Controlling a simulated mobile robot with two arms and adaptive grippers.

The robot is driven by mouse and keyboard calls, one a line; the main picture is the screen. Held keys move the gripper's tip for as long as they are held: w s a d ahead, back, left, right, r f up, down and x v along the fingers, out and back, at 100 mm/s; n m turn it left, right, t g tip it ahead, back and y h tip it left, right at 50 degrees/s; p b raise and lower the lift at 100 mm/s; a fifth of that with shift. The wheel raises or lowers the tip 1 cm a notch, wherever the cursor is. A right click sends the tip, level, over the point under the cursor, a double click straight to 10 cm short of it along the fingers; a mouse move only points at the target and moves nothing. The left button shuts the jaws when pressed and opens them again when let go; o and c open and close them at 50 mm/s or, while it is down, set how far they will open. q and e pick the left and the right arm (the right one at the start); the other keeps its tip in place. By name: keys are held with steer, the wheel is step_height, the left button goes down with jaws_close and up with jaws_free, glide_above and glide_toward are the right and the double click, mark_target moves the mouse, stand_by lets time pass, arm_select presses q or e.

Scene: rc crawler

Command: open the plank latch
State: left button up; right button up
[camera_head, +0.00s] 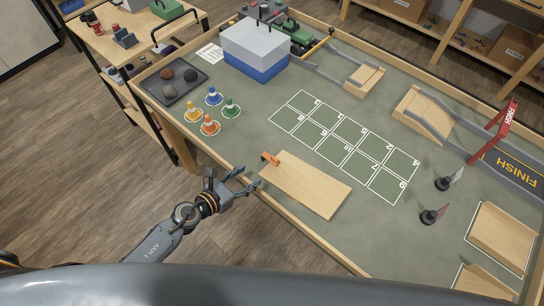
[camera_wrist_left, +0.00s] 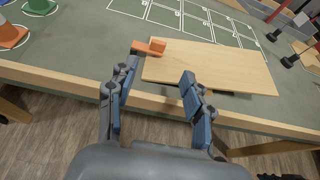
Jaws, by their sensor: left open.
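The wooden plank (camera_head: 308,184) lies near the front edge of the table; it also shows in the left wrist view (camera_wrist_left: 215,65). An orange latch (camera_head: 270,159) sits at its left corner, and in the left wrist view the latch (camera_wrist_left: 150,46) lies beyond my left fingertip. My left gripper (camera_head: 246,180) is open and empty, just outside the front table rim and short of the latch. In the left wrist view its two blue-padded fingers (camera_wrist_left: 158,78) are spread apart, pointing at the plank. My right gripper is not in view.
Small cones (camera_head: 210,125) stand left of the plank, near a dark tray (camera_head: 173,80). A numbered grid (camera_head: 345,143) lies behind it. Little flags (camera_head: 433,216) stand to the right. The raised wooden table rim (camera_wrist_left: 90,88) runs between my gripper and the plank.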

mark_target(273, 159)
arm_select(q)
steer(key=b+x, duration=0.2)
steer(key=x, duration=0.9)
steer(key=shift+w+d+f, duration=0.1)
steer(key=shift+w+f, duration=0.05)
steer(key=shift+w, duration=0.05)
steer(key=shift+w+d+f, duration=0.2)
steer(key=shift+w+d, duration=0.15)
steer(key=shift+w, duration=0.2)
steer(key=shift+c, duration=0.2)
jaws_close()
